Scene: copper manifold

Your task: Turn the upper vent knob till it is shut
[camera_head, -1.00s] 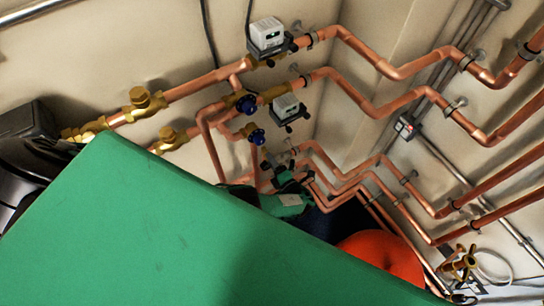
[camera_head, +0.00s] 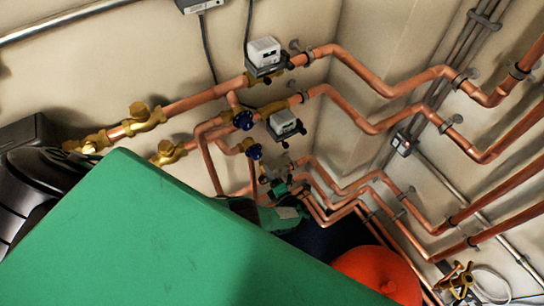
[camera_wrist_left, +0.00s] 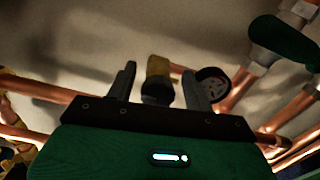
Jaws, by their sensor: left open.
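My left gripper (camera_wrist_left: 158,74) is open in the wrist view, its two dark fingers pointing up. A brass-yellow piece with a dark end (camera_wrist_left: 158,80) shows between the fingers; contact is not visible. It may be the vent knob, but I cannot be sure. In the head view, an upper brass fitting with a knob-like cap (camera_head: 140,112) sits on the upper copper pipe, and a similar lower one (camera_head: 167,149) sits below it. Which one the wrist view shows is unclear. The left fingers cannot be made out in the head view, and the right gripper is not in view.
A large green surface (camera_head: 170,240) fills the lower left of the head view. Two blue knobs (camera_head: 243,120) and grey-white boxes (camera_head: 263,52) sit along the copper pipes. A round dark-rimmed part (camera_wrist_left: 213,85) is near the right finger. A red rounded vessel (camera_head: 380,272) stands lower right.

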